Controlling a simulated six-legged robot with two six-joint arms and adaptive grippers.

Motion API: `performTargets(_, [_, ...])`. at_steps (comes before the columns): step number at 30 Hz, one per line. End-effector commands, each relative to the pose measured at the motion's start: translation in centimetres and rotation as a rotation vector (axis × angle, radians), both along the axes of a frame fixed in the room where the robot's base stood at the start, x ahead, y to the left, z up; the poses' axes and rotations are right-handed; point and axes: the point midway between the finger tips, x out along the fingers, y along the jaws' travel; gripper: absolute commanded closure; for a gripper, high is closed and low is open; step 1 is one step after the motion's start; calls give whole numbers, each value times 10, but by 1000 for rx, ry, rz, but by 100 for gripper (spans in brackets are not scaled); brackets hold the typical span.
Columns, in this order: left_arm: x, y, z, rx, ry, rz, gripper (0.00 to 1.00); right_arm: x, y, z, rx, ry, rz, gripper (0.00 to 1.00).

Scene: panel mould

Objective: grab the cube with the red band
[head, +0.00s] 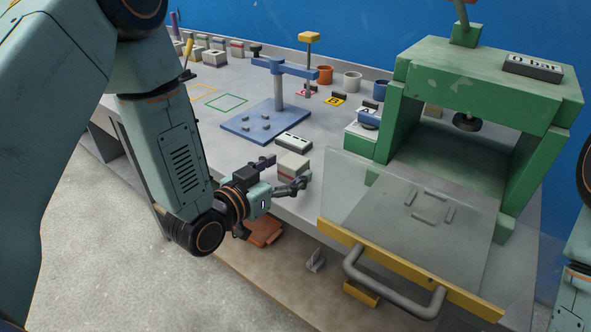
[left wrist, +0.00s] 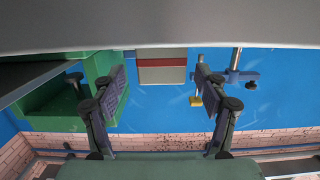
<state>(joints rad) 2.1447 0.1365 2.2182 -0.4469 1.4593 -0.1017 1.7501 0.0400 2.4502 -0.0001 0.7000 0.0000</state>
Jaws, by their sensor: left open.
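A pale grey cube with a red band (head: 295,163) stands near the front edge of the grey table, left of the green press. My left gripper (head: 286,172) is right at its near side, with one finger on each side of the cube's near part. In the left wrist view the cube (left wrist: 162,68) appears between the two open fingers of the left gripper (left wrist: 162,84), with a gap on both sides. Its top in that picture is cut by a grey surface. My right gripper is out of view.
A green press (head: 415,75) with a clear guard and yellow-edged drawer handle stands to the right. A small white-topped block (head: 293,142) lies just behind the cube. A blue stand (head: 265,122) is behind that. Several other cubes line the back left.

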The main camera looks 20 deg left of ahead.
Motion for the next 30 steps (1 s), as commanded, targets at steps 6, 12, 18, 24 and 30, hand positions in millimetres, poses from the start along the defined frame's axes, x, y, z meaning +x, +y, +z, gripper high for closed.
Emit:
performTargets(6, [28,-10,-8,2,0,-2,26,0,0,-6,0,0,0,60])
performTargets(12, [34,-12,-8,0,2,0,26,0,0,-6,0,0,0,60])
performTargets(18, [34,-12,-8,-1,1,0,34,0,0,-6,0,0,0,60])
performTargets(24, [34,-12,-8,-1,1,0,51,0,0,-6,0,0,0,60])
performTargets(30, [34,-12,-8,0,1,0,68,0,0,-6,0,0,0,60])
